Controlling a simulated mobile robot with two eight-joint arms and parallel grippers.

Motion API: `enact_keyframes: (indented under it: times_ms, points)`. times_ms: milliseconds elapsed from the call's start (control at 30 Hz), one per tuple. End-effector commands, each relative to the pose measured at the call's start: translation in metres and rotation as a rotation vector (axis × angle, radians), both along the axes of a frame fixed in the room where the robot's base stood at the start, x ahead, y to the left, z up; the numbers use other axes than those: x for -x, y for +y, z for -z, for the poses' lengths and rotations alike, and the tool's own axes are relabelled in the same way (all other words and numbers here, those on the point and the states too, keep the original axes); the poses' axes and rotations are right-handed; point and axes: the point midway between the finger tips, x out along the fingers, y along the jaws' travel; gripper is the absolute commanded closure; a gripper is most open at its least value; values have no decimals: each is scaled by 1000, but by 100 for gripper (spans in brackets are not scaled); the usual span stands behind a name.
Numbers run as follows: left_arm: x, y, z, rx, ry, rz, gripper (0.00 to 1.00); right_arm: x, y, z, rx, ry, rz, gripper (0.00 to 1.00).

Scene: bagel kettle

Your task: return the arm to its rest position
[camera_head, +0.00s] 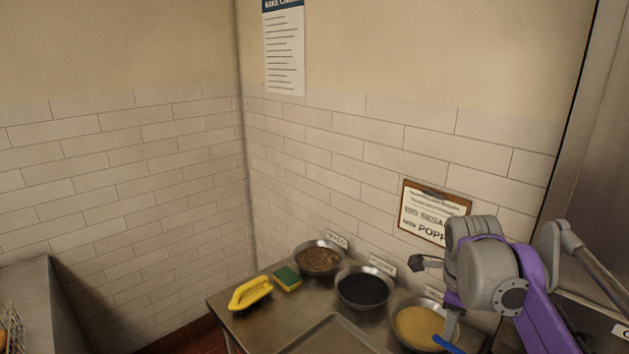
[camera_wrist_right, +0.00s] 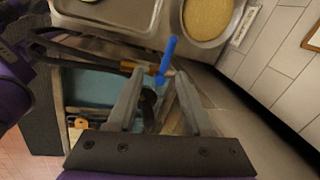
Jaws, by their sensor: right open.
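My right arm, purple and grey, comes in at the right of the head view. Its right gripper (camera_head: 452,324) hangs low near the yellow-filled bowl (camera_head: 420,326). In the right wrist view the gripper (camera_wrist_right: 158,84) is open, with both grey fingers apart. A blue handle-like piece (camera_wrist_right: 168,58) shows at the fingertips; it also shows at the bottom of the head view (camera_head: 447,344). I cannot tell what it belongs to or whether a finger touches it. My left gripper is not in view.
A sign (camera_head: 434,212) is on the tiled wall behind. A steel panel (camera_head: 600,150) stands at the right.

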Motion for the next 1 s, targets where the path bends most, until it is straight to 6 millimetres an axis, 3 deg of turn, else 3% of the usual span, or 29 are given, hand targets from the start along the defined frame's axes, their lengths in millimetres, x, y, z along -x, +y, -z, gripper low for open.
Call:
enact_keyframes:
  times_ms: [300,600,800,1000]
  points:
    - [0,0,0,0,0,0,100,69,64,64,176,-25,-935,49]
    - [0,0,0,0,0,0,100,141,110,142,468,-37,-1773,49]
    - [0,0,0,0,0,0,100,168,123,174,616,-28,-2074,49]
    - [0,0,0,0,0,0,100,173,125,181,653,-24,-2141,49]
